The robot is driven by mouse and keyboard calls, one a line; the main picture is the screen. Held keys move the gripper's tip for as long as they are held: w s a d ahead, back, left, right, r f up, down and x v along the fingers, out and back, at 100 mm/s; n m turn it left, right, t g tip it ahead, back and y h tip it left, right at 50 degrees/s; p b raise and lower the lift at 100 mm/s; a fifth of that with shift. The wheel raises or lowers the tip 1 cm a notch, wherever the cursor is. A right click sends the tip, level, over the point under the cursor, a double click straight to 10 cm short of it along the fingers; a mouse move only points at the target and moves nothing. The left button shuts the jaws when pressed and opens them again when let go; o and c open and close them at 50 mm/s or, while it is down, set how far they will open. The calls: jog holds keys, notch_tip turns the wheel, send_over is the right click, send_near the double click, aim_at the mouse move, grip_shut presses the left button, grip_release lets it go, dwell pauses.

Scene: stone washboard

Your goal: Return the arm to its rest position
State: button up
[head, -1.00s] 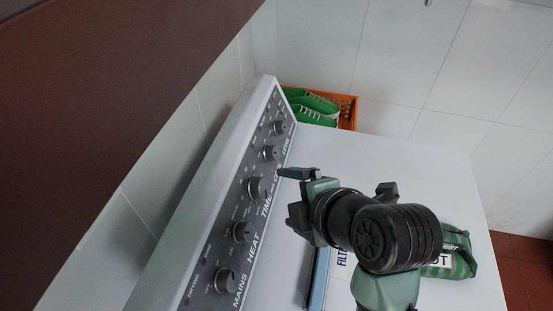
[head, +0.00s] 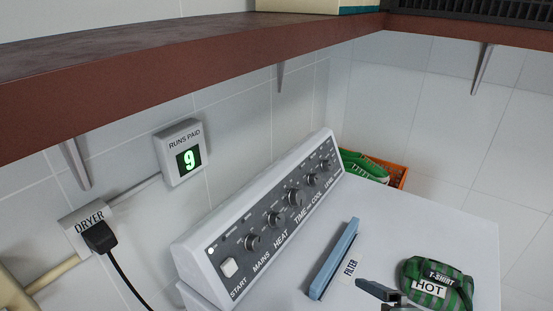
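In the head view, my gripper (head: 385,293) is at the bottom edge, low over the front of the white dryer top. Only a dark finger and a small part of the gripper show; the rest of the arm is cut off by the frame. Whether the fingers are open or shut cannot be seen. The white dryer (head: 452,222) has a sloped control panel (head: 262,229) with a row of dark knobs and a pale start button.
A blue filter handle (head: 334,260) stands on the dryer top. An orange basket (head: 398,175) holds green items behind. A brown shelf (head: 190,75) hangs overhead. A counter (head: 181,152) reads 9.

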jog(key=w+a+r+m+t+h, duration=0.15)
jog(key=w+r+m+t, duration=0.25)
jog(key=r, duration=0.5)
jog(key=w+a+r+m+t, duration=0.2)
jog(key=w+r+m+t, duration=0.1)
jog(key=r, duration=0.7)
jog(key=s+a+r+m+t, duration=0.3)
jog(key=r, duration=0.5)
jog(key=s+a+r+m+t, duration=0.3)
jog(key=r+m+t, duration=0.1)
jog(key=r, duration=0.5)
jog(key=s+a+r+m+t, duration=0.3)
jog(key=s+r+t, duration=0.1)
jog(key=r, duration=0.4)
jog(key=shift+a+r+m, duration=0.35)
jog(key=shift+r+m, duration=0.05)
jog(key=shift+s, duration=0.15)
